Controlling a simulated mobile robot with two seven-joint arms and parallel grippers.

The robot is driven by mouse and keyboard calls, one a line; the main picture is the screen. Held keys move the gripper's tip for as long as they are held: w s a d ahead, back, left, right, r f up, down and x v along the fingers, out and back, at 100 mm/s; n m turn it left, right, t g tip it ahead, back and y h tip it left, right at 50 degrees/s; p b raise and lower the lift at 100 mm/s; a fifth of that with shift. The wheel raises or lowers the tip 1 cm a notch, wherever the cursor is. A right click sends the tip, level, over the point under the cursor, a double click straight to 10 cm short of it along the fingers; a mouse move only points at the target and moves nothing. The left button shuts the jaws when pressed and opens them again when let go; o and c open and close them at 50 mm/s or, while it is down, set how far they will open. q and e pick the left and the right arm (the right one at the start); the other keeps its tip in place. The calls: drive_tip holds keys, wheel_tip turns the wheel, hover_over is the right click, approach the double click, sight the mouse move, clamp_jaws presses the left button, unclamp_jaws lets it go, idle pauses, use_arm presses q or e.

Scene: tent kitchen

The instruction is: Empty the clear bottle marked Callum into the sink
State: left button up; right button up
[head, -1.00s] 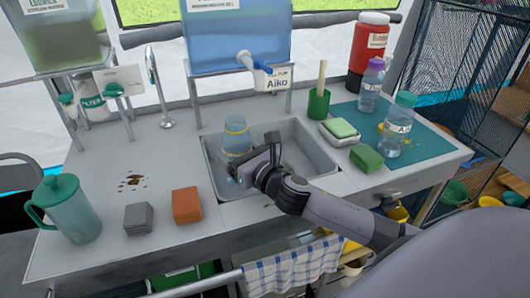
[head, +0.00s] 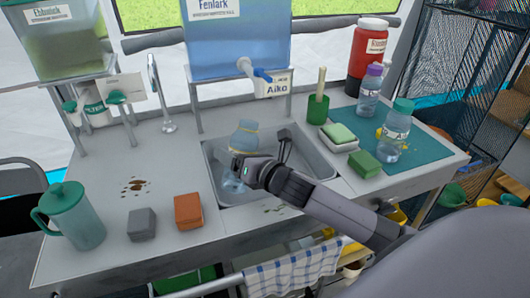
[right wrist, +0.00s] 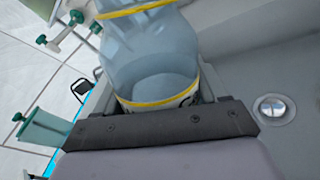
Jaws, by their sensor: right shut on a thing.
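My right gripper (head: 250,172) is shut on a clear, bluish bottle (head: 245,138) with yellow bands, over the left part of the grey sink (head: 310,150). In the right wrist view the bottle (right wrist: 150,50) stands up beyond the gripper's dark jaw edge (right wrist: 160,122), with a label strip by the lower yellow band. The name on it is not readable. The bottle is tilted in the head view, and its lower part shows below the gripper. I cannot tell how much liquid is inside, and no stream shows. The sink drain (right wrist: 272,108) is in the right wrist view. My left gripper is out of view.
A teal-capped bottle (head: 393,135) and a purple-capped bottle (head: 369,95) stand on the teal mat (head: 428,150). Sponges (head: 365,163) and a green cup (head: 318,110) sit right of the sink. A green pitcher (head: 75,218) and two blocks (head: 188,210) stand left. A blue dispenser (head: 235,45) is behind.

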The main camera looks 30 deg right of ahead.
drive_tip(key=shift+d+r+m, duration=0.1)
drive_tip(key=shift+d+m, duration=0.05)
drive_tip(key=shift+m, duration=0.15)
drive_tip(key=shift+w+d+m, duration=0.15)
drive_tip(key=shift+m, duration=0.35)
drive_tip(key=shift+a+f+m+g+y+b, duration=0.2)
drive_tip(key=shift+f+m+g+y+b, duration=0.15)
drive_tip(key=shift+f+m, duration=0.35)
drive_tip(key=shift+s+a+r+m+g+p, duration=0.1)
drive_tip(key=shift+r+m+g+p, duration=0.05)
drive_tip(key=shift+r+m+p, duration=0.25)
drive_tip(key=shift+s+a+r+m+g+p, duration=0.1)
drive_tip(key=shift+r+m+p, duration=0.15)
drive_tip(key=shift+r, duration=0.2)
drive_tip(key=shift+s+a+f+m, duration=0.1)
drive_tip(key=shift+a+f+m, duration=0.1)
drive_tip(key=shift+m, duration=0.25)
drive_tip(key=shift+a+m+g+y, duration=0.25)
drive_tip(key=shift+m+y, duration=0.3)
drive_tip(key=shift+m, duration=0.45)
drive_tip(key=shift+d+f+b, duration=0.25)
drive_tip(key=shift+f+b, duration=0.15)
drive_tip(key=shift+f, duration=0.15)
drive_tip(key=shift+w+d+f+m+g+y, duration=0.2)
drive_tip(key=shift+d+f+m+g+y, duration=0.15)
drive_tip(key=shift+m, duration=0.35)
use_arm(q)
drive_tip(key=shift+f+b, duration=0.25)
drive_tip(key=shift+b, duration=0.15)
